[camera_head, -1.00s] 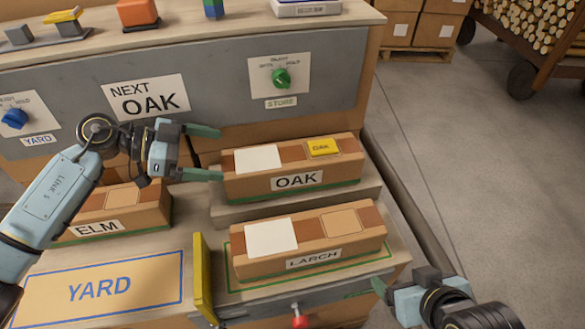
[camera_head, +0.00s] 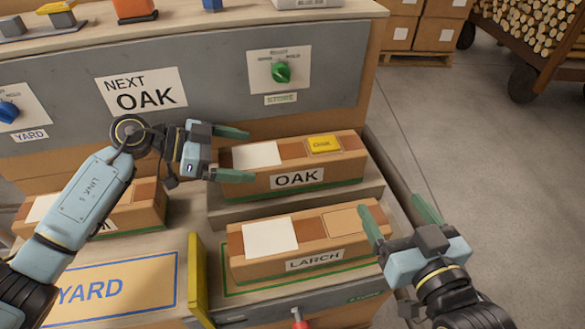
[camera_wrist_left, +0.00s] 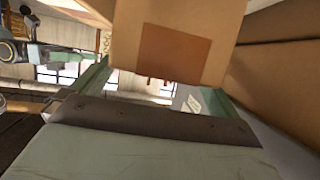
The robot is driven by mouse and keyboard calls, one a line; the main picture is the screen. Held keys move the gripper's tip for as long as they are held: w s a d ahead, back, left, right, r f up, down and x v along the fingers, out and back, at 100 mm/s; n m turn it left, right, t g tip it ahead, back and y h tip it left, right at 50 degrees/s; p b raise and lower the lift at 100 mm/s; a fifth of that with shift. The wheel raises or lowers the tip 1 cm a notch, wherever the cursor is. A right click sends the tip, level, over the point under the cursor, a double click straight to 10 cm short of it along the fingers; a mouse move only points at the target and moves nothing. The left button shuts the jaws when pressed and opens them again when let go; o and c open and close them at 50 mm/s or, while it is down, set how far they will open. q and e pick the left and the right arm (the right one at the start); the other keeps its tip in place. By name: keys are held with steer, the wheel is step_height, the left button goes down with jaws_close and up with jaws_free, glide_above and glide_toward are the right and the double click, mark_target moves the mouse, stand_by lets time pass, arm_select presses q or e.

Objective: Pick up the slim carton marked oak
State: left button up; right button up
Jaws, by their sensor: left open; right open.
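The slim carton marked OAK (camera_head: 293,166) lies on a raised step at the back, with a white patch and a yellow OAK tag on top. My left gripper (camera_head: 243,154) is open at its left end, fingers pointing right; the head view does not clearly show whether they touch it. In the left wrist view a carton end with a brown square (camera_wrist_left: 174,55) stands between the open fingers (camera_wrist_left: 160,88). My right gripper (camera_head: 400,215) is open and empty, by the right end of the LARCH carton.
The LARCH carton (camera_head: 305,243) lies in front of the OAK carton. The ELM carton (camera_head: 140,209) is partly behind my left arm. A yellow upright divider (camera_head: 197,280) stands beside the YARD area (camera_head: 115,290). A grey panel (camera_head: 225,85) with knobs rises behind.

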arm_select(q)
steer(key=b+x, duration=0.1)
steer(key=x, duration=0.1)
steer(key=shift+w+d+f, duration=0.1)
steer(key=shift+d, duration=0.2)
steer(key=c, duration=1.1)
steer(key=shift+c, duration=0.7)
arm_select(e)
steer(key=r+t, duration=0.1)
steer(key=r, duration=0.1)
steer(key=r+t+y, duration=0.1)
steer(key=a+r+t, duration=0.1)
steer(key=r, duration=0.1)
steer(key=shift+s+r+t, duration=0.15)
steer(key=shift+r+t, duration=0.15)
steer(key=shift+t, duration=0.1)
